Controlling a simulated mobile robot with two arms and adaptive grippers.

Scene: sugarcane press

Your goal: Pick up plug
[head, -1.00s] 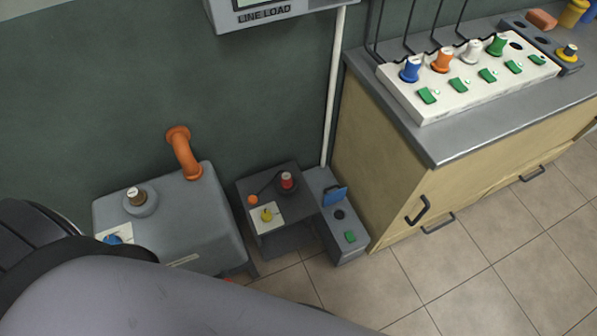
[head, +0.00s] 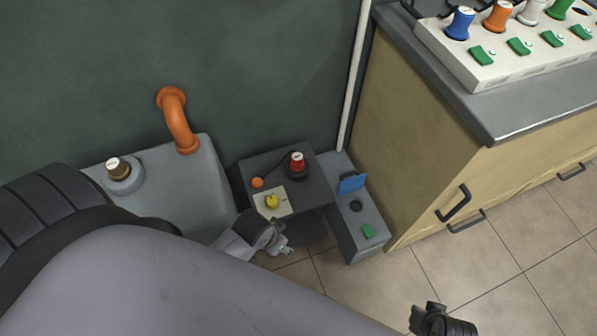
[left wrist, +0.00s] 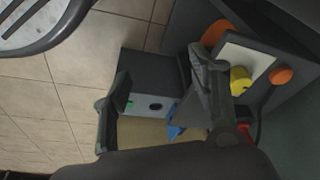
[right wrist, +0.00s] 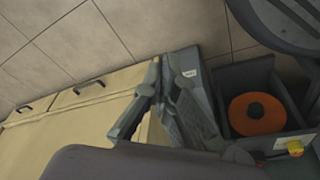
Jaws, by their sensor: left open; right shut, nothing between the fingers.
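More plugs stand in the white power strip (head: 520,52): blue (head: 460,24), orange (head: 498,17), white and green. My left gripper (head: 284,248) is in front of the dark box, apart from the red plug. In the left wrist view it is open and empty (left wrist: 162,95). My right gripper (head: 428,314) is low at right, shut and empty.
A grey socket box (head: 367,212) with a blue flap and green switch stands beside the dark box. A yellow knob (head: 272,201) and orange button (head: 257,183) are on the dark box. A grey machine (head: 195,185) with an orange pipe stands left. The cabinet (head: 440,130) is right.

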